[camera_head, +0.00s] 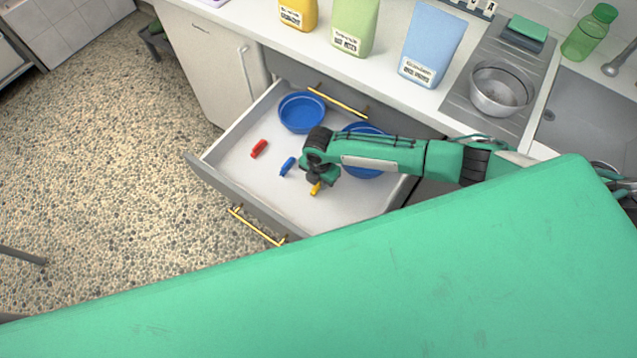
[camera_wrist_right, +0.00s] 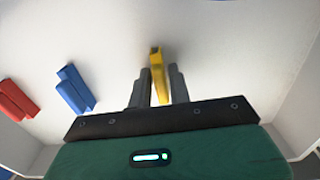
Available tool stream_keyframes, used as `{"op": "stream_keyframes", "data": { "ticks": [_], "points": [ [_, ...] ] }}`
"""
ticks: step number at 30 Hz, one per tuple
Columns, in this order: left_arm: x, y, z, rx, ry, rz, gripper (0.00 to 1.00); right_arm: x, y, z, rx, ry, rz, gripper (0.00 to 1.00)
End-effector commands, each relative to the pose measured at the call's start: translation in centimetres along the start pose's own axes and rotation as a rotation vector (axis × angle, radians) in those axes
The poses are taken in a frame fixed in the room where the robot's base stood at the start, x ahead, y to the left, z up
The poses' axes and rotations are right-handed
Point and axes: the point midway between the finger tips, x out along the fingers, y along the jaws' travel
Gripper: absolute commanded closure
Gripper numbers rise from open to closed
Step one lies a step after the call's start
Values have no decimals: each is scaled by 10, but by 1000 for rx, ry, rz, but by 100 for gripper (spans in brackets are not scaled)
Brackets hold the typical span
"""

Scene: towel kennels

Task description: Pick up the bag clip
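Three small bag clips are in the open drawer (camera_head: 232,165). The red clip (camera_head: 259,149) and the blue clip (camera_head: 288,166) lie apart on its floor, to the left of my right gripper. The yellow clip (camera_head: 315,188) is at my right gripper (camera_head: 319,181), low inside the drawer. The red (camera_wrist_right: 17,100) and blue (camera_wrist_right: 75,90) clips also show there. My left gripper is not seen.
Two blue bowls (camera_head: 302,112) stand at the drawer's back, one partly hidden by my right arm. The counter above holds several bags (camera_head: 432,45), a metal bowl (camera_head: 500,88) and a green bottle (camera_head: 589,32). The drawer walls surround my right gripper.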

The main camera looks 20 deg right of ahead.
Motion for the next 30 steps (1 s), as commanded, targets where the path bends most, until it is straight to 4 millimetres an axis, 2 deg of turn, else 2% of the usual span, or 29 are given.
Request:
{"op": "stream_keyframes", "data": {
  "ticks": [1,3,13,19,23,30],
  "points": [
    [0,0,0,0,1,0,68,0,0,0,0,0,0,91],
    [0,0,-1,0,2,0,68,0,0,0,0,0,0,100],
    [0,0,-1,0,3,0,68,-1,0,0,0,0,0,100],
    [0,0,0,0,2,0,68,-14,1,0,0,1,2,100],
    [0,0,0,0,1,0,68,-38,1,1,-1,-1,3,100],
    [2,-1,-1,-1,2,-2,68,-111,1,1,-1,-1,6,100]
  ]
}}
